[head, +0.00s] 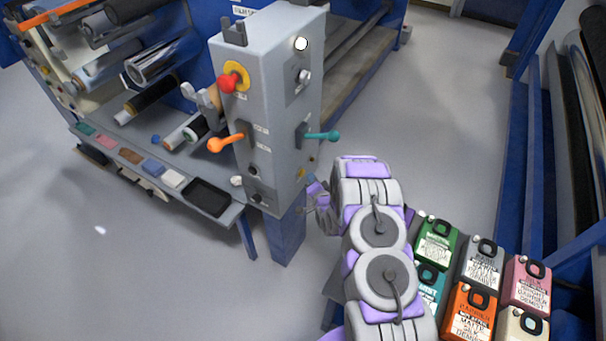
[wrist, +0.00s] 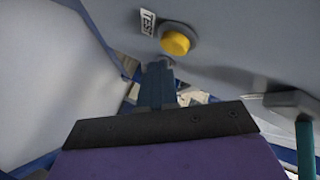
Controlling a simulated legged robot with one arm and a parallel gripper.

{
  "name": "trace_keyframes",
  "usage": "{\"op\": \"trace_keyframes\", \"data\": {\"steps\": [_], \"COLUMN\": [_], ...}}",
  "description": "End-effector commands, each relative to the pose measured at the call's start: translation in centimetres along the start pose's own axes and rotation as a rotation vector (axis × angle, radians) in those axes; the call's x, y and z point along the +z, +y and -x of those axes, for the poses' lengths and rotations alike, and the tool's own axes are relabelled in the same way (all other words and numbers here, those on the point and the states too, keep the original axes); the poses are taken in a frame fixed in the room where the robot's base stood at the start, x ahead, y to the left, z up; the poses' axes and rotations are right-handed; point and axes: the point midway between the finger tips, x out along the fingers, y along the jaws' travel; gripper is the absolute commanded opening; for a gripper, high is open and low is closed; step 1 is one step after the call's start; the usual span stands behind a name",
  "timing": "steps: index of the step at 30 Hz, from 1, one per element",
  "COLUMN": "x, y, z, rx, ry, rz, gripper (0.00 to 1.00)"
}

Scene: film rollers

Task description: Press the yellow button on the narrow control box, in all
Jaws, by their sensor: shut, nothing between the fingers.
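The narrow control box (head: 285,120) is a tall grey box on a blue post. The yellow button (wrist: 176,41) is round and sits on the box face beside a "TEST" label (wrist: 147,22) in the wrist view. In the head view a small yellow spot (head: 301,174) shows low on the box's right face. My gripper (wrist: 160,66) is shut and empty, its tips just below the button in the wrist view. Whether the tips touch the box face I cannot tell. In the head view my gripper (head: 312,190) is beside the lower right face, partly hidden by my arm.
A teal lever (head: 322,135) sticks out from the same face, above the gripper. An orange lever (head: 225,143) and a red knob (head: 233,77) are on the left face. Several coloured canisters (head: 473,312) stand at lower right. Floor is clear behind the box's right side.

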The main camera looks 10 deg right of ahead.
Motion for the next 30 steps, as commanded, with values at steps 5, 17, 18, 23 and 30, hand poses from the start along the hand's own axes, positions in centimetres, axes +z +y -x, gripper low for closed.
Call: {"op": "trace_keyframes", "data": {"steps": [5,17,18,23,30], "x": [0.0,0.07,0.11,0.28,0.31], "y": [0.0,-0.08,-0.16,-0.49,-0.55], "z": [0.0,-0.07,-0.13,-0.44,-0.48], "rx": [0.0,0.0,-0.001,-0.001,0.0], "ry": [0.0,0.0,0.0,0.001,0.001], "rz": [0.0,0.0,0.0,0.0,0.0], "gripper": [0.0,0.0,0.0,0.0,0.0]}}
